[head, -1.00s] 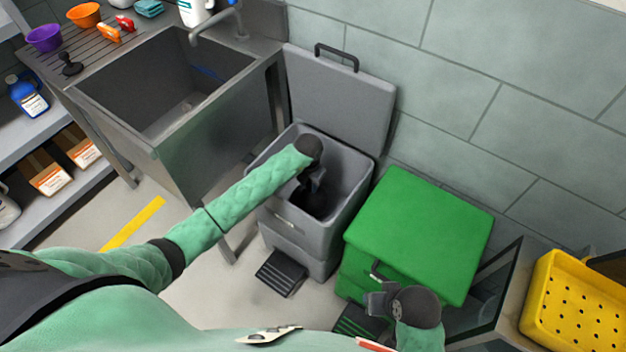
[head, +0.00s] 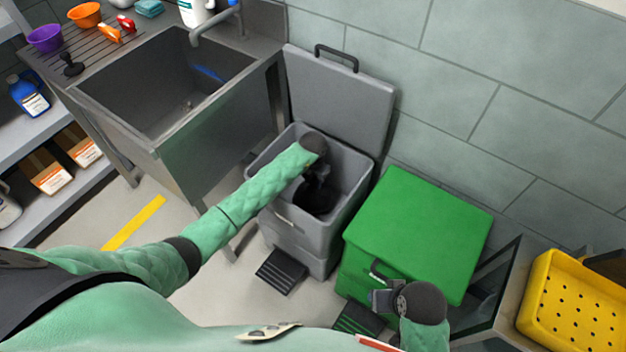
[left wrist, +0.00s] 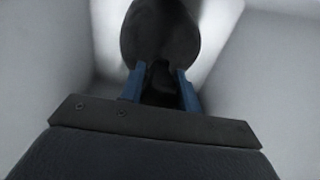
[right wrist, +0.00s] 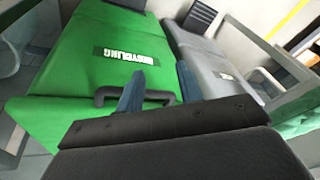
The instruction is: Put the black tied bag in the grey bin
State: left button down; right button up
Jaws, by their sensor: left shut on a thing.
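The grey bin (head: 297,240) stands beside the sink with its lid (head: 340,95) up against the wall. My left gripper (head: 316,180) reaches down into its mouth, shut on the black tied bag (head: 318,200). The bag hangs inside the bin opening, partly hidden by my wrist. In the left wrist view the round dark bag (left wrist: 160,35) sits beyond the blue fingers (left wrist: 160,88), with pale bin walls around it. My right gripper (head: 382,299) is by the front of the green bin; in the right wrist view its fingers (right wrist: 158,88) are apart near the black handle (right wrist: 108,97).
The green recycling bin (head: 420,230) is closed, right of the grey bin. A yellow perforated basket (head: 580,305) is at the far right. The metal sink (head: 165,85) stands left. A black pedal (head: 281,272) juts out at the grey bin's foot.

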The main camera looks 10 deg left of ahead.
pick_arm(q)
jog(key=shift+f, duration=0.4)
pick_arm(e)
jog(key=shift+w+a+f, duration=0.1)
jog(key=shift+a+f, duration=0.1)
jog(key=shift+f, duration=0.4)
jog(key=shift+a, duration=0.1)
pick_arm(q)
jog(key=c, duration=1)
grip_release()
pick_arm(e)
jog(key=shift+a+r, duration=0.1)
